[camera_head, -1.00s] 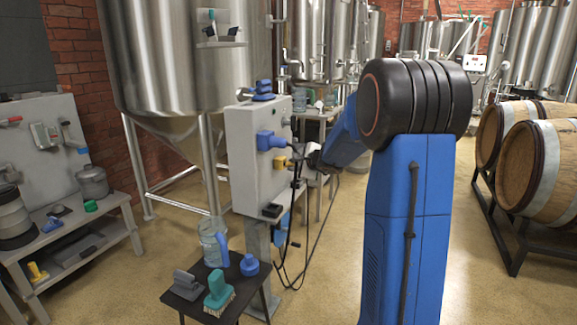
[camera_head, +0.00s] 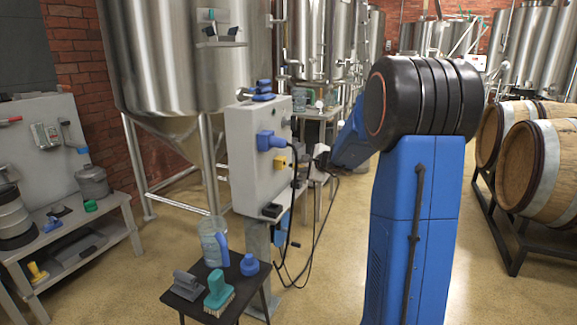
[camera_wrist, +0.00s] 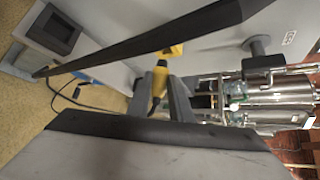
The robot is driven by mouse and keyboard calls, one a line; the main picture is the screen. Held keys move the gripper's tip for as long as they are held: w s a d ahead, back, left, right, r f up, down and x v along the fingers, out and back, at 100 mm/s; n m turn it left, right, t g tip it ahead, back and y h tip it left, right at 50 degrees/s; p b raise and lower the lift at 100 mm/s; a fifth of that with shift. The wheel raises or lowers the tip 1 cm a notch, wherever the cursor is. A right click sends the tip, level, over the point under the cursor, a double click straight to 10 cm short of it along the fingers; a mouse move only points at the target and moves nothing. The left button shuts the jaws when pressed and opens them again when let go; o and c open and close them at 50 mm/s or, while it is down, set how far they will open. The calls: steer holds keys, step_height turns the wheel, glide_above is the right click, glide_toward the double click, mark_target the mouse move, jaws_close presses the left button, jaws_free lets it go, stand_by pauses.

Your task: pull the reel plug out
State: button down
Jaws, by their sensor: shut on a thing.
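The yellow reel plug (camera_wrist: 158,79) is between the two grey fingers of my gripper (camera_wrist: 160,94) in the wrist view, and the fingers are shut on it. A yellow socket (camera_wrist: 174,51) shows just beyond it on the grey panel, and the plug looks apart from it. In the head view the yellow socket (camera_head: 280,162) is on the right face of the grey box (camera_head: 246,163). My gripper (camera_head: 318,156) is to the right of that box with a gap between. The plug itself is too small to make out there.
A blue plug (camera_head: 267,140) with a black cable sits on the box above the yellow socket. A dark bar-like strip (camera_wrist: 145,45) crosses close to the wrist camera. Black cables (camera_head: 301,262) hang to the floor. A small table (camera_head: 182,305) with a jug and brushes stands in front.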

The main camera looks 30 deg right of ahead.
steer(key=shift+s+d, duration=1.15)
steer(key=shift+s, duration=0.3)
